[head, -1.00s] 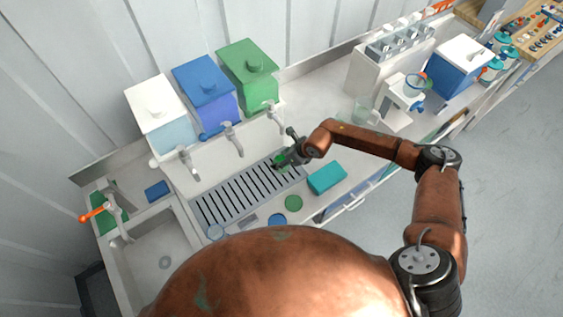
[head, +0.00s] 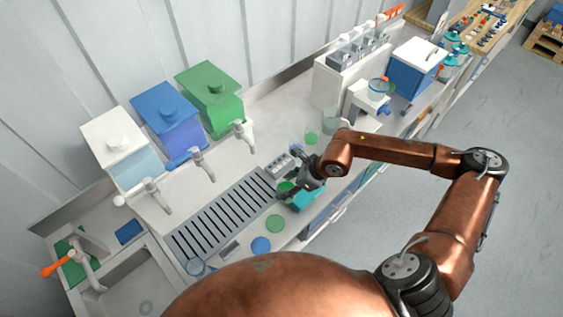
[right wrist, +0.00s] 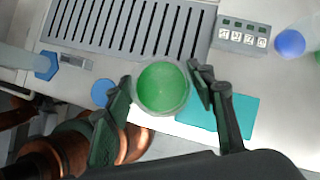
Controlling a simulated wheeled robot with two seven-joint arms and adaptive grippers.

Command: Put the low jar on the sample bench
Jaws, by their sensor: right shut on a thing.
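A round clear jar with green contents (right wrist: 162,88) sits between the fingers of my right gripper (right wrist: 160,76) in the right wrist view, seen from above. In the head view the right gripper (head: 291,184) is shut on this jar (head: 285,188), beside the right end of the slatted drain grille (head: 225,215) and partly over a teal block (head: 308,197). The fingers hide part of the jar there. A bench with a wooden top (head: 468,38) lies at the far upper right; I cannot tell whether it is the sample bench. My left gripper is not in view.
White, blue (head: 168,118) and green tanks with taps stand behind the grille. Green (head: 275,223) and blue (head: 261,245) discs lie at the front edge. A glass vessel (head: 331,122), a white stand and a blue box (head: 414,72) stand to the right. Open floor (head: 480,130) lies beyond.

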